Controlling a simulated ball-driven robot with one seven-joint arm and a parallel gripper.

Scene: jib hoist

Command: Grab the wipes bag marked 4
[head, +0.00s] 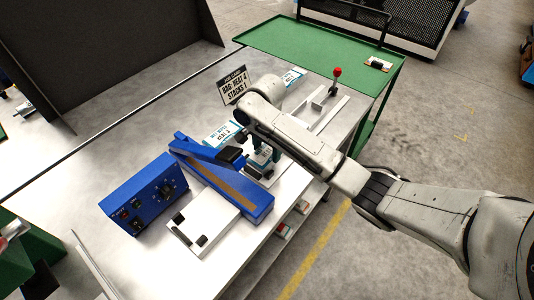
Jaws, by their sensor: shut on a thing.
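My gripper (261,158) is over the metal table, just right of the blue sealer's arm, and is shut on a white and teal wipes bag (263,155). The fingers and arm partly hide this bag, and its number is too small to read. A second wipes bag (221,133) lies left of the gripper, behind the sealer. A third bag (292,77) lies farther back near the green table; its marking cannot be read.
The blue sealer (236,188) with its control box (145,198) and a white plate (200,222) stand close at left. A job card (232,86) reads heat 4. A fixture with a red knob (337,72) stands behind my arm. Bare table (120,130) lies left.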

